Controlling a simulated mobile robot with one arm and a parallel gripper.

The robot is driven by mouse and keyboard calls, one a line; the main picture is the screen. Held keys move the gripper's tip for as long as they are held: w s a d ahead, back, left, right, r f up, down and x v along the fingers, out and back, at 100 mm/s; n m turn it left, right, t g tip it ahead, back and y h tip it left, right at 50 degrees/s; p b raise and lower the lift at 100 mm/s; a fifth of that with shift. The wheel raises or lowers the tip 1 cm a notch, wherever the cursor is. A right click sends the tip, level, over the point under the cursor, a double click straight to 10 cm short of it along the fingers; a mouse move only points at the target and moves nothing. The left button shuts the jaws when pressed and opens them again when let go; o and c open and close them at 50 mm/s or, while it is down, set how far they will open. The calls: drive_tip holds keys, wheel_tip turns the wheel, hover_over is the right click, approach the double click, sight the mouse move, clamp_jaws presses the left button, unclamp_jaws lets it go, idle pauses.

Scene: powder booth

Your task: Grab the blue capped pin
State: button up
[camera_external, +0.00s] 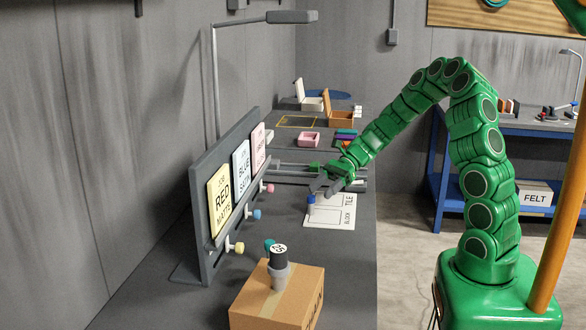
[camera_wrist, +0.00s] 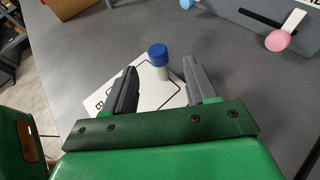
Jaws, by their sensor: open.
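The blue capped pin (camera_wrist: 159,61) stands upright on a white card with black outlines (camera_wrist: 151,92). In the external view the pin (camera_external: 311,204) stands near the card's left edge, just below my gripper (camera_external: 322,186). The card (camera_external: 333,212) reads TILE and BLOCK. I cannot tell exactly how high the fingertips are above the pin.
A grey board (camera_external: 226,185) with RED MATTE, BLUE SATIN and pink cards stands to the left, with coloured knobs along its base.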

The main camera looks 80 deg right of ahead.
sight(311, 196)
drive_tip(key=x, duration=0.4)
drive_tip(key=shift+w+a+r, duration=0.1)
drive_tip(key=shift+w+a, duration=0.1)
drive_tip(key=shift+a, duration=0.3)
drive_tip(key=shift+w+a, duration=0.3)
clamp_jaws()
